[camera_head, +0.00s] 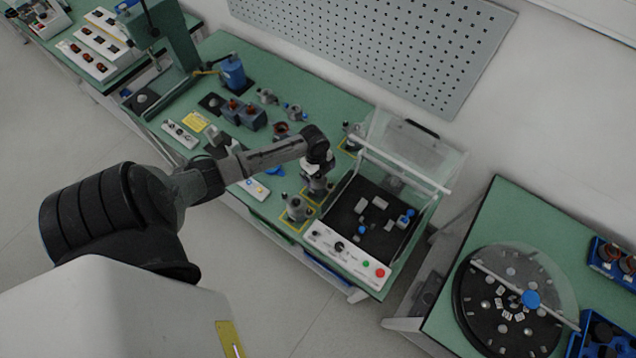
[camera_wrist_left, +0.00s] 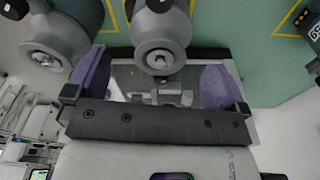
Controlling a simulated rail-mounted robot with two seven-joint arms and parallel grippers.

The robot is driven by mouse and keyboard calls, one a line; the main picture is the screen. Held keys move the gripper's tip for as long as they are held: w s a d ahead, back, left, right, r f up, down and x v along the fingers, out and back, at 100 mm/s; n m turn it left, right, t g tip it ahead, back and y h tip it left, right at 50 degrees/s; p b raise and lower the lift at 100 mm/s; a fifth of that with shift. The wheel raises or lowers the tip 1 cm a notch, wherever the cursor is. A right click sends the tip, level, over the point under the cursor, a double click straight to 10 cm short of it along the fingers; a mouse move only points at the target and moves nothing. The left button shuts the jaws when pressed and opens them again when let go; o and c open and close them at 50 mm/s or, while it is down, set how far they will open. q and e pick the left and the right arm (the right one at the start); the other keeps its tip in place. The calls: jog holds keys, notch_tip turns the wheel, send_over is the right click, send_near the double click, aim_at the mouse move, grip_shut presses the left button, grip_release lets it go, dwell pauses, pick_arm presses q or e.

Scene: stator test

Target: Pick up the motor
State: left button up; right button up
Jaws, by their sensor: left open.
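My left gripper (camera_head: 317,172) hangs over the green workbench, just left of the open test box. In the left wrist view its two purple fingers (camera_wrist_left: 156,72) are apart. A grey, round-bodied motor (camera_wrist_left: 162,38) shows between and just beyond them; I cannot tell whether they touch it. A second similar motor (camera_wrist_left: 58,36) stands to the left, partly behind the left finger. In the head view one grey motor (camera_head: 297,208) stands in a yellow-outlined square, beside the gripper. The motor under the gripper is mostly hidden there. My right gripper is not in view.
The test box (camera_head: 340,248) has a raised clear lid (camera_head: 415,150) close to the gripper's right. A blue cylinder (camera_head: 232,72) and several small parts stand further back on the bench. A round dial table (camera_head: 510,300) is on a separate bench at right.

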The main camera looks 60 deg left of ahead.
aim_at(317, 184)
pick_arm(q)
jog(key=shift+d+f, duration=0.1)
jog(key=shift+f, duration=2.45)
jog(key=c, duration=1.4)
jog(key=shift+r, duration=0.1)
jog(key=shift+c, duration=0.2)
